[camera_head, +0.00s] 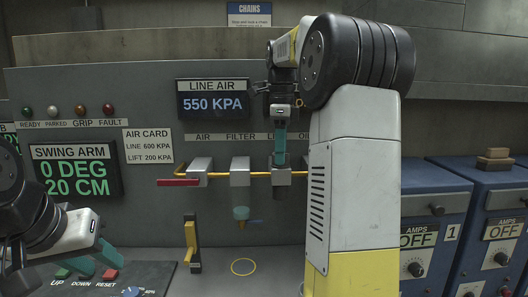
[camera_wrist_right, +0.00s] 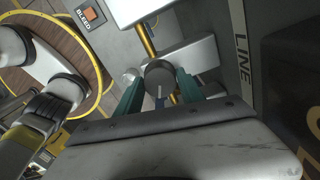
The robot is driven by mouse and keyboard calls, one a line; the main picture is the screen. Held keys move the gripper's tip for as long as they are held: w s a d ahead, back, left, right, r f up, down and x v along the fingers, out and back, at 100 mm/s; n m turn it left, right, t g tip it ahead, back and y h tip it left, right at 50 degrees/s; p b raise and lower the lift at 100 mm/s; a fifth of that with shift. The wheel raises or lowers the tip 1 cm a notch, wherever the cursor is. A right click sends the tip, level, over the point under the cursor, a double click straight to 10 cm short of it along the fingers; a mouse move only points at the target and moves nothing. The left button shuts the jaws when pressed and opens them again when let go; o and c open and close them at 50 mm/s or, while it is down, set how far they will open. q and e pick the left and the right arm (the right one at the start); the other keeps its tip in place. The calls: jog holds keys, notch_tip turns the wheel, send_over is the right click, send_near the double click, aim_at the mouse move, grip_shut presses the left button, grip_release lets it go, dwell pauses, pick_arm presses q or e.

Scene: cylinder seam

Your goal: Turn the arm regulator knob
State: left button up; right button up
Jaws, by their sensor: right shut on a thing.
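A dark grey round regulator knob (camera_wrist_right: 159,74) shows in the right wrist view between the two teal fingers of my right gripper (camera_wrist_right: 160,92), which is shut on it. In the head view this gripper (camera_head: 280,150) points down onto a pale regulator body (camera_head: 282,177) on the yellow air pipe, below a strip of labels; its fingers hide the knob there. The line air display (camera_head: 213,99) reads 550 KPA. The air card (camera_head: 149,146) reads line 600 KPA, lift 200 KPA. My left gripper (camera_head: 95,259) is open and empty, low at the left above the button panel.
A red-handled valve (camera_head: 180,182) and a hanging filter bowl (camera_head: 240,205) sit left of the regulator. A yellow lever (camera_head: 192,245) stands below. The swing arm display (camera_head: 75,171) reads 0 DEG, 20 CM. Blue cabinets (camera_head: 435,190) stand at the right. My right arm covers the panel's right part.

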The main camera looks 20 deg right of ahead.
jog(key=shift+m, duration=0.5)
jog(key=o, duration=1.4)
jog(key=shift+c, duration=0.2)
notch_tip(320, 180, up, 8)
jog(key=shift+f, duration=0.1)
